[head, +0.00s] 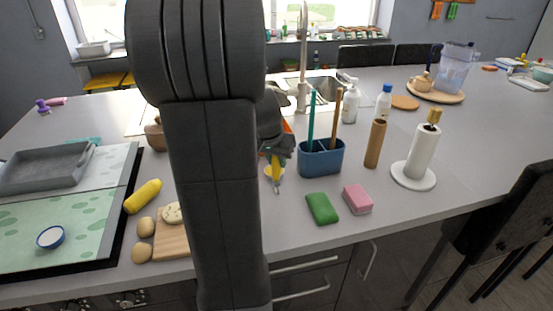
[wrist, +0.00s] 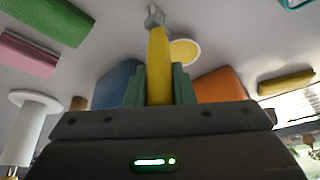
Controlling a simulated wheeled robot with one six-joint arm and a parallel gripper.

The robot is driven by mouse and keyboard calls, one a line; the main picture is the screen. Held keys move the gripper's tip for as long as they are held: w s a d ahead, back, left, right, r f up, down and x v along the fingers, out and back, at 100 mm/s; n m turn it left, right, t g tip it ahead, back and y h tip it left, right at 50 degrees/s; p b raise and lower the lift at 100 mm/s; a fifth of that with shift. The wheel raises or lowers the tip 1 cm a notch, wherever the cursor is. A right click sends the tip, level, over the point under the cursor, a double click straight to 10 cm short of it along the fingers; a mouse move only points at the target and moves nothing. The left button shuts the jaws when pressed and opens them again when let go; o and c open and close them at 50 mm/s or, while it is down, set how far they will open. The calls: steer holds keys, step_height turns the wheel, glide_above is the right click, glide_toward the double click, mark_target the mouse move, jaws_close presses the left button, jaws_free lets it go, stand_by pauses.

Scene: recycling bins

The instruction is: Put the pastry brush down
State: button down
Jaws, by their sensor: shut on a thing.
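The pastry brush shows a yellow handle (wrist: 158,65) and a grey metal end (wrist: 154,16) in the wrist view. It also shows in the head view (head: 276,168), its end pointing down over the counter. My gripper (wrist: 159,85) is shut on the yellow handle. In the head view my gripper (head: 277,148) is partly hidden behind my arm, left of the blue caddy (head: 321,162). A small round yellow item (head: 268,171) is right by the brush on the counter (head: 300,245). I cannot tell whether the brush touches the counter.
A green sponge (head: 321,208) and a pink sponge (head: 357,199) lie to the right, near the front edge. A paper towel roll (head: 423,153) stands further right. An orange object (wrist: 220,86) is close to my gripper. My arm hides the counter's middle.

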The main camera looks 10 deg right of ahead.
steer(key=c, duration=1.2)
jaws_free()
steer(key=shift+c, duration=0.2)
steer(key=shift+f, duration=0.15)
steer(key=v, duration=1.3)
steer(key=shift+s+a+r+b, duration=0.15)
steer(key=shift+a+r+b, duration=0.05)
steer(key=shift+r+b, duration=0.1)
steer(key=x, duration=1.4)
steer(key=shift+d+r, duration=0.1)
steer(key=shift+r+p, duration=0.3)
steer(key=shift+r, duration=0.45)
